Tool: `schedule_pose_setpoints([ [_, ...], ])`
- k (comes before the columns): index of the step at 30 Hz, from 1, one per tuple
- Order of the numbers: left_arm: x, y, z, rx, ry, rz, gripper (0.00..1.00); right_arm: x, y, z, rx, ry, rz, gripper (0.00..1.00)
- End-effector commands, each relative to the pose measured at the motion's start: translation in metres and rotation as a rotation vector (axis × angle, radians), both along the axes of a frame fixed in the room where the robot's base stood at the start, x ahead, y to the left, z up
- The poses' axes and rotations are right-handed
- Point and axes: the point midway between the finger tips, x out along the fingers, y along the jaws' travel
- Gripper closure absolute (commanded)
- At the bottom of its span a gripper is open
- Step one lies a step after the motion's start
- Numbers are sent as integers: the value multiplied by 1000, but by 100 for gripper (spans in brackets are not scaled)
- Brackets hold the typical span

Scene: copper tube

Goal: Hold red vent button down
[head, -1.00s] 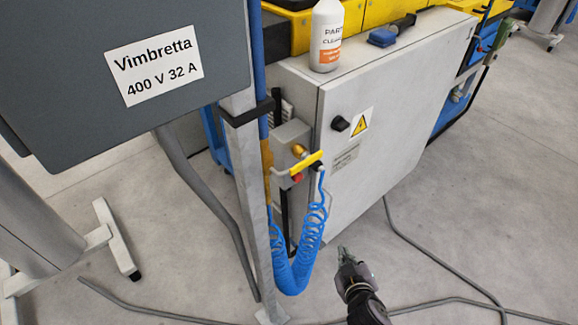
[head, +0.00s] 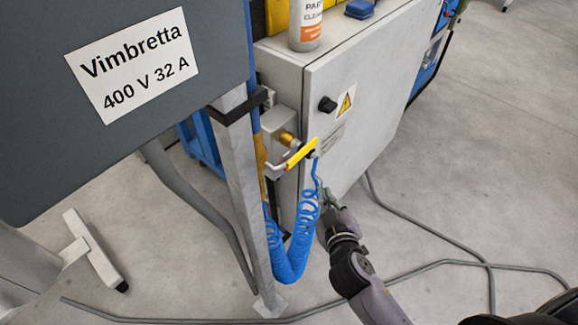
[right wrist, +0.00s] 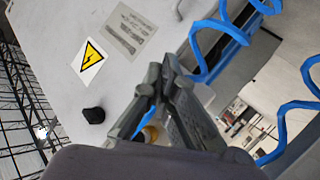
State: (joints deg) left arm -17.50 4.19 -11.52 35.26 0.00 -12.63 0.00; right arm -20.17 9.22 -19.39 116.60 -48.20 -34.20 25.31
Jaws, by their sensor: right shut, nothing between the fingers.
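The grey valve box (head: 283,122) sits at the left side of the cabinet, behind the post. It carries a brass fitting (head: 287,138) and a yellow lever (head: 301,153). I cannot make out the red vent button now; it seems hidden around the lever. My right gripper (head: 328,194) is in front of the cabinet, below and right of the lever, beside the blue coiled hose (head: 291,262). Its fingers (right wrist: 163,82) are shut and empty in the right wrist view, with a brass-coloured piece (right wrist: 150,133) partly hidden behind them. My left gripper is not in view.
The grey cabinet (head: 375,85) has a black knob (head: 327,104) and warning label (head: 345,104). A metal post (head: 238,185) and dark grey Vimbretta box (head: 190,120) stand at left. A cleaner bottle (head: 306,30) stands on top. Grey cables (head: 440,265) lie on the floor.

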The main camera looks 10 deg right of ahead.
Motion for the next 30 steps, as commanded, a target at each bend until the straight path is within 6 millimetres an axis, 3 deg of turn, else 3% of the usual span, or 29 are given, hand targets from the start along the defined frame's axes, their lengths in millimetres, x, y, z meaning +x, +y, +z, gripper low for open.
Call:
schedule_pose_setpoints([
  [15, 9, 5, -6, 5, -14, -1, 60, 54, 42, 0, 2, -2, -1, 100],
  [30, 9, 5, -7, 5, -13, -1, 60, 63, 49, 0, 0, -1, 0, 100],
])
